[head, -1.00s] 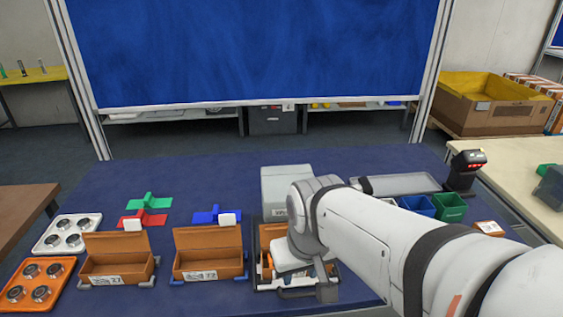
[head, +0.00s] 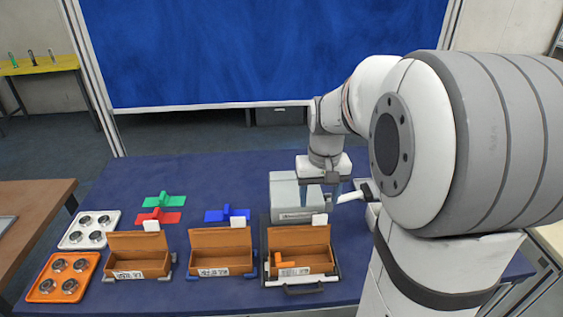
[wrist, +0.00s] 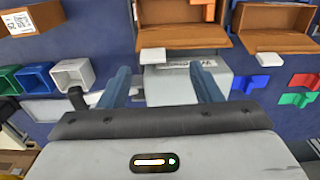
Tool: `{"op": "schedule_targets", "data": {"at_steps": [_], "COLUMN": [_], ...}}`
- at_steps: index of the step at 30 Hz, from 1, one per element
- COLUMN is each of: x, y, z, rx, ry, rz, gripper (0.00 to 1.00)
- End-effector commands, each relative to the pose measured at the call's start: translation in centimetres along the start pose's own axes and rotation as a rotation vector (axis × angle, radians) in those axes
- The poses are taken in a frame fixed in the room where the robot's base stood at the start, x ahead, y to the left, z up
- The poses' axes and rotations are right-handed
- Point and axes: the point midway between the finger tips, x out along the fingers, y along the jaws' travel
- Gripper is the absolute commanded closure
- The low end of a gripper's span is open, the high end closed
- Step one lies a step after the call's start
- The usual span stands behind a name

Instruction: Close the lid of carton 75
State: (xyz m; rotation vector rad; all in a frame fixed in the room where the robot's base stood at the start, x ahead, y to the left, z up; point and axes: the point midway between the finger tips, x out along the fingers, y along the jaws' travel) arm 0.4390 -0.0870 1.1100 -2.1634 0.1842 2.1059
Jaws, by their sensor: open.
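Three brown cartons stand in a row with their lids raised: a left carton (head: 139,262), a middle carton (head: 221,259) and a right carton (head: 317,258). I cannot read surely which is carton 75. The right carton sits in a dark holder with a handle and has an orange piece (head: 290,270) inside. Each raised lid has a white tab, as on the right carton's lid (head: 298,236). My gripper (head: 322,195) is open and points down over the grey box behind the right carton. In the wrist view my gripper (wrist: 162,76) has its fingers apart with nothing held.
The grey box (head: 292,202) stands just behind the right carton. Blue, green and white bins (wrist: 73,75) and a labelled brown box (wrist: 32,18) are at the left of the wrist view. Ring-holding trays (head: 62,292) are at the far left.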

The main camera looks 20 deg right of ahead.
Motion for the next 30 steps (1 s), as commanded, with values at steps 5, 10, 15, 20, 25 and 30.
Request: {"op": "schedule_targets", "data": {"at_steps": [5, 10, 15, 20, 25, 30], "x": [-0.3, 1.7, 4.5, 6.5, 7.4, 7.5], "y": [1.2, 1.3, 1.3, 1.3, 1.3, 1.3], "z": [-1.9, -2.0, -1.9, -1.8, -1.8, -1.8], "rx": [0.026, 0.028, 0.028, 0.028, 0.029, 0.029], "ry": [-0.028, -0.033, -0.033, -0.032, -0.028, -0.028], "rz": [0.000, -0.001, -0.001, -0.001, -0.001, -0.001], "gripper": [0.42, 0.42, 0.42, 0.42, 0.42, 0.42]}}
